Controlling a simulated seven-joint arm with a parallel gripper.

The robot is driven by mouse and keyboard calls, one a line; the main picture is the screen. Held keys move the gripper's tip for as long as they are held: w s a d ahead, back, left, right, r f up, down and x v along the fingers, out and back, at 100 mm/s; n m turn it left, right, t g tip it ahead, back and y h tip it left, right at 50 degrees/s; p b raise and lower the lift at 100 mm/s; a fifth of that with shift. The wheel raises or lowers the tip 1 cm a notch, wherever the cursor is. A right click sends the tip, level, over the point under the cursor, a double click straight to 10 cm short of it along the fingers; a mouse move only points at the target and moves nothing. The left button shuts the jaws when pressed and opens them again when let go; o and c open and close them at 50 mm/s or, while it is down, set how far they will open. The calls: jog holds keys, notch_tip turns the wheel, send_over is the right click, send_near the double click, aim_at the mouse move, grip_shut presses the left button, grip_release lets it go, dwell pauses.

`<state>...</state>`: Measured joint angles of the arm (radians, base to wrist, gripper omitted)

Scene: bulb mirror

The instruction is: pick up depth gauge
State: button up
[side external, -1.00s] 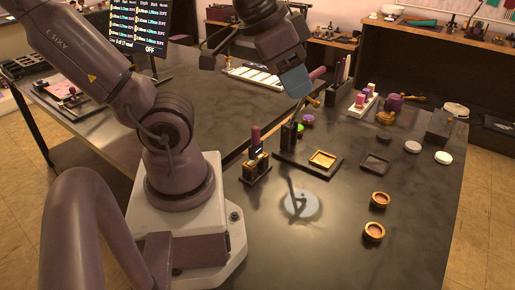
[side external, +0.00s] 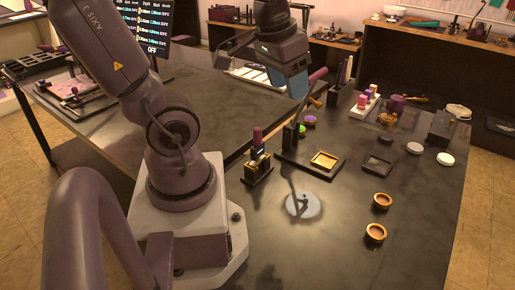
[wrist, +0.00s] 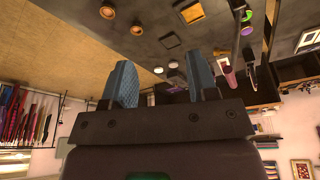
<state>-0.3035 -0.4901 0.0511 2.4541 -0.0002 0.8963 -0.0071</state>
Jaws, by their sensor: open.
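The upright device with a purple-pink top and a small display (side external: 257,146), standing in a small black and gold holder (side external: 257,170), looks like the depth gauge. It is on the dark table just right of my arm's base in the side view. My gripper (side external: 296,88), with blue finger pads, is in the air above and behind it, well apart from it. In the wrist view my gripper (wrist: 160,78) has its two blue fingers spread with nothing between them. I cannot pick out the gauge surely in the wrist view.
A lever press with a pink handle (side external: 318,75) stands close beside my gripper. A gold square tray (side external: 325,160), a black square frame (side external: 377,165), orange rings (side external: 382,200) and pale discs (side external: 445,159) lie to the right.

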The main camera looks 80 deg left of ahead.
aim_at(258, 128)
jog(key=s+a+f+n+g, duration=0.2)
jog(key=a+f+n, duration=0.2)
jog(key=a, duration=0.3)
jog(key=s+a+f+n+g, duration=0.1)
jog(key=s+a+f+n, duration=0.2)
jog(key=a, duration=0.4)
jog(key=shift+n+h, duration=0.4)
jog(key=f, duration=0.4)
jog(key=w+f, duration=0.1)
jog(key=f, duration=0.2)
jog(key=shift+w, duration=0.1)
jog(key=shift+w+d+f, duration=0.1)
jog(key=shift+f, duration=1.4)
jog(key=shift+w+d+f, duration=0.1)
jog(key=shift+f, duration=1.4)
jog(key=c, duration=1)
